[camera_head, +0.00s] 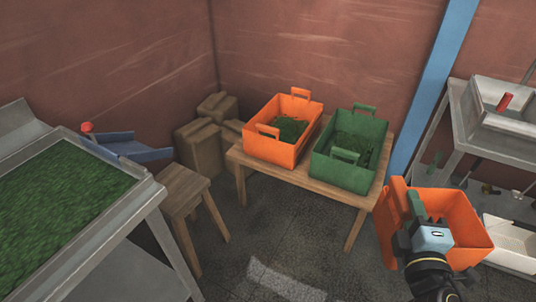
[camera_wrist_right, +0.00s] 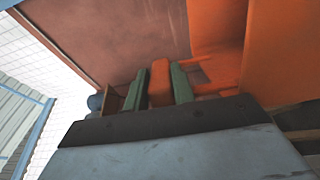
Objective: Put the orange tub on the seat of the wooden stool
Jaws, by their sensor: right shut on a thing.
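My right gripper (camera_head: 416,203) is shut on a handle of an orange tub (camera_head: 462,218) at the right of the head view. The tub hangs tilted; its inside looks empty from here. In the right wrist view, the two green fingers of the gripper (camera_wrist_right: 160,84) close on the orange handle, with the tub's wall (camera_wrist_right: 275,50) at the right. The wooden stool (camera_head: 179,186) stands at the left, beside the metal table, well away from the tub. The visible part of its seat looks bare. My left gripper is not in view.
Between stool and tub, a low wooden table (camera_head: 236,152) bears another orange tub (camera_head: 270,148) and a green tub (camera_head: 343,168), both with green matter inside. A metal table with a green bed (camera_head: 62,205) is left. A blue post (camera_head: 440,75) and a sink (camera_head: 505,112) are right. Front floor is open.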

